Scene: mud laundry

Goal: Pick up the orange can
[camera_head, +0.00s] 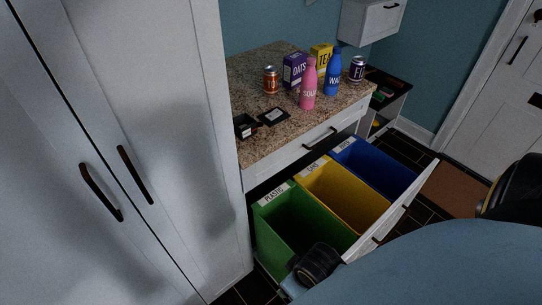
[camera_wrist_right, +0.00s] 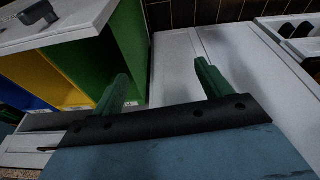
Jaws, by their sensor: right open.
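The orange can (camera_head: 270,79) stands upright on the left part of the granite counter (camera_head: 240,72) in the head view. It is left of the purple oats box (camera_head: 294,70) and behind a small dark tray. My right gripper (camera_wrist_right: 160,72) is open and empty in the right wrist view, its two green fingers spread apart. That view shows bins and white cabinet fronts, not the can. In the head view my right arm is low at the front right, well below and apart from the can. My left gripper is not in view.
A pink bottle (camera_head: 308,84), blue bottle (camera_head: 333,73), yellow tea box (camera_head: 321,55) and purple can (camera_head: 357,68) share the counter. Below, an open drawer holds green (camera_head: 262,222), yellow (camera_head: 309,184) and blue (camera_head: 349,152) bins. A tall white cabinet (camera_head: 190,150) stands left.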

